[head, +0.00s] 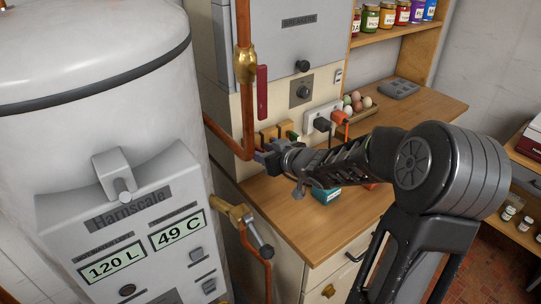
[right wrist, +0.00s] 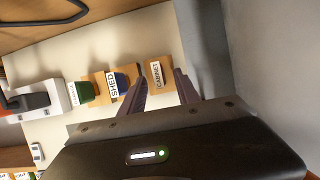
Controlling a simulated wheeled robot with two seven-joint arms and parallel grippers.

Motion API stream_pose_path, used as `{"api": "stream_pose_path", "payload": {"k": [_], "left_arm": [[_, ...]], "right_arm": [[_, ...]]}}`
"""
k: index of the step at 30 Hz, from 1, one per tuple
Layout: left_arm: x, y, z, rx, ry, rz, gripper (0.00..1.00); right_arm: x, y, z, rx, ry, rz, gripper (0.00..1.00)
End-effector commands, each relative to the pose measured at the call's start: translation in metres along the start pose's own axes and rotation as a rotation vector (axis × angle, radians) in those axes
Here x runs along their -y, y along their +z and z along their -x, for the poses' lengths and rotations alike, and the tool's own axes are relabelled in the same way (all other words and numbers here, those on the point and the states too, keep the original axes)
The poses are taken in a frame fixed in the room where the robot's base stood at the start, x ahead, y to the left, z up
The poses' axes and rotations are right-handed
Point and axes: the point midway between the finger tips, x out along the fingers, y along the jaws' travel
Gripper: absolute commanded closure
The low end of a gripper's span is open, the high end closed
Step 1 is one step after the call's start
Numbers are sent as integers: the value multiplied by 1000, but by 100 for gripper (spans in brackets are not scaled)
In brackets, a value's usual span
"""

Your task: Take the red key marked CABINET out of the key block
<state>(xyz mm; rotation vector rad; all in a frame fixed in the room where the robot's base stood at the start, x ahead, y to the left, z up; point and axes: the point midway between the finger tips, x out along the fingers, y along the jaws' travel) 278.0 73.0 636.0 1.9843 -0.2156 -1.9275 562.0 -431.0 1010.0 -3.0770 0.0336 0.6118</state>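The wooden key block (head: 268,133) is on the cream panel in the head view, partly hidden by my right gripper (head: 265,152). In the right wrist view, a white tag reading CABINET (right wrist: 156,74) sits on a tan piece of the block (right wrist: 167,72). My right gripper (right wrist: 161,84) has its two fingers apart, one on each side of this tag; contact cannot be told. No clearly red key body shows there. A blue key (right wrist: 121,80) with a SHED tag (right wrist: 112,85) and a green key (right wrist: 82,91) are to the left. My left gripper is out of view.
A copper pipe (head: 244,110) with a brass fitting and the water heater (head: 95,80) stand left of the gripper. A white socket strip (head: 322,117) with plugs is right of the block. The wooden counter (head: 290,215) is below, with a teal box (head: 327,195).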

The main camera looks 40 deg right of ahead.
Motion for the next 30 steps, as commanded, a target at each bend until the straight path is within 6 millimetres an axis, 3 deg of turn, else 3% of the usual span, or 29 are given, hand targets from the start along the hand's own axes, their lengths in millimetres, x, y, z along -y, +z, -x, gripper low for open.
{"api": "stream_pose_path", "payload": {"k": [12,26,30], "left_arm": [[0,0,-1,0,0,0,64],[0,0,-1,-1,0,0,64],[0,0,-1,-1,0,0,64]], "right_arm": [[0,0,-9,0,0,0,63],[0,0,-9,0,0,0,100],[0,0,-9,0,0,0,100]]}}
